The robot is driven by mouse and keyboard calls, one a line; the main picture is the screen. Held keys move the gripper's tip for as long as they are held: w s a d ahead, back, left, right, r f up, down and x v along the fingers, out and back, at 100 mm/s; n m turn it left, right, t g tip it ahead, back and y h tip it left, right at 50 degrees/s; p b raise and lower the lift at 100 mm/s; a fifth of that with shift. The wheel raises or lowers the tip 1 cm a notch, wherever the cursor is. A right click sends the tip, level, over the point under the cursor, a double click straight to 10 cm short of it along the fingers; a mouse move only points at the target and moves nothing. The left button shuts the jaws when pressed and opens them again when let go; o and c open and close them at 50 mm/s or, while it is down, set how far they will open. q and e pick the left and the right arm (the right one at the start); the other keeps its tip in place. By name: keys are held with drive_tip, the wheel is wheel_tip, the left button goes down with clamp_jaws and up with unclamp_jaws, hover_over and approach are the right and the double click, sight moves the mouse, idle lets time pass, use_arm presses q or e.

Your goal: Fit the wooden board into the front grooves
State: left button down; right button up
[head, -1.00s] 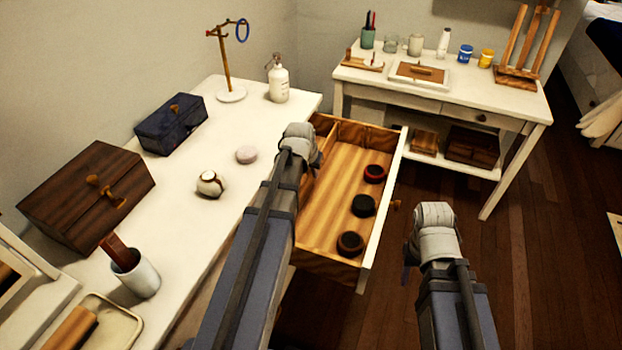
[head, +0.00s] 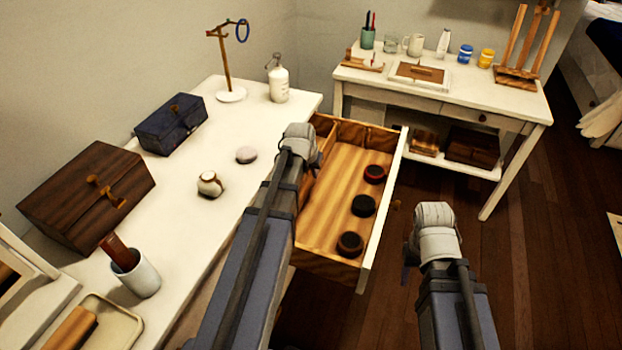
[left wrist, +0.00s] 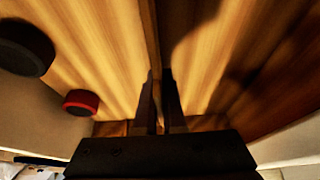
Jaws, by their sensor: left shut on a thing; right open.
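The open wooden drawer (head: 330,205) sits between the two arms, with a light wood floor. My left gripper (head: 317,165) is over the drawer's left part, mostly hidden behind its own wrist in the head view. In the left wrist view its fingers (left wrist: 160,108) are shut on the thin wooden board (left wrist: 152,38), seen edge-on and running away from the fingers. Whether the board sits in any groove cannot be made out. My right gripper (head: 408,268) is right of the drawer, away from the board; its fingers are mostly hidden.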

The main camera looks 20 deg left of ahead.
use_arm(q)
drive_tip(key=shift+r, duration=0.2)
use_arm(e)
drive_tip(key=shift+r, duration=0.2)
use_arm(q)
wheel_tip(320, 180, up, 18)
drive_tip(key=p, duration=1.8)
drive_tip(key=shift+f, duration=0.2)
use_arm(e)
wheel_tip(320, 180, up, 18)
drive_tip(key=shift+f, duration=0.2)
use_arm(q)
drive_tip(key=shift+f, duration=0.1)
use_arm(e)
drive_tip(key=shift+d+f, duration=0.1)
